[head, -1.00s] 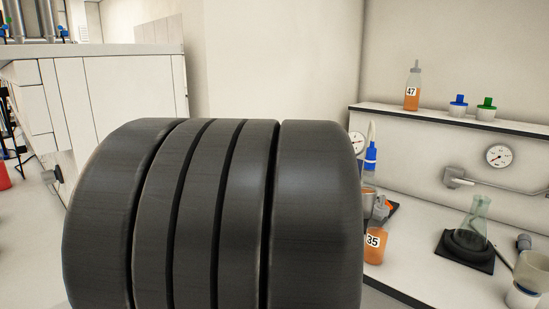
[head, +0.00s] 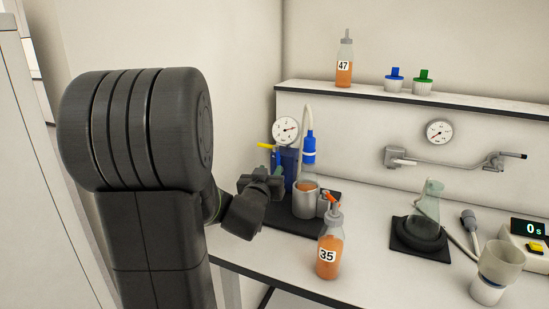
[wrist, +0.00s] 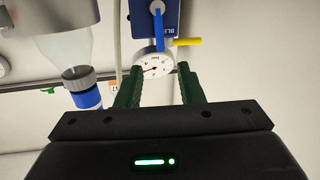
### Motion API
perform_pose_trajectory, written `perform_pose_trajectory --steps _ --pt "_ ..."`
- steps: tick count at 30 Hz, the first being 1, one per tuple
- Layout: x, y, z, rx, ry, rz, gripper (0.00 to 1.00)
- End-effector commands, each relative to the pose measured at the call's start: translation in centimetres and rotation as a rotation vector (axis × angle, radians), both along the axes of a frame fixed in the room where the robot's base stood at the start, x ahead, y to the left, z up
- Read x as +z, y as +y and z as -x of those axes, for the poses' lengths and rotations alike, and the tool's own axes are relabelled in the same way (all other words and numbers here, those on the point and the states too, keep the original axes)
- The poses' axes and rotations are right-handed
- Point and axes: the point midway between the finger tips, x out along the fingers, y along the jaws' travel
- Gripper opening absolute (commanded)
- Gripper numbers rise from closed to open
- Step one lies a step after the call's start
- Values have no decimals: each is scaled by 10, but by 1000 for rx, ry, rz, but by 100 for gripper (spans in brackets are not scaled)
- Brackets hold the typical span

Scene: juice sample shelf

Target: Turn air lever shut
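A blue block (head: 290,165) with a round white gauge (head: 285,131) stands at the bench's left back. A yellow lever (head: 267,146) sticks out left of it and a blue lever (head: 277,159) hangs beside it. No label tells me which is the air lever.
Bottle 35 (head: 328,252) stands at the bench's front, near a metal cup (head: 306,199) under a blue fitting (head: 309,149). A flask (head: 427,202) stands to the right. A wall pipe (head: 442,162) carries another handle (head: 512,155). Bottle 47 (head: 344,64) is on the shelf.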

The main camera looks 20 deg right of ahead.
Motion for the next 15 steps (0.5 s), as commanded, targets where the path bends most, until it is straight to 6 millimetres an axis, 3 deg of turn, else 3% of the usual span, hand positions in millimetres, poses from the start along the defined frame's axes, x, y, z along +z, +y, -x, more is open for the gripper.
perform_pose_trajectory --steps 9,15 --pt "0 -38 -48 0 2 -1 34" --pt "0 -53 -68 1 1 -1 34"
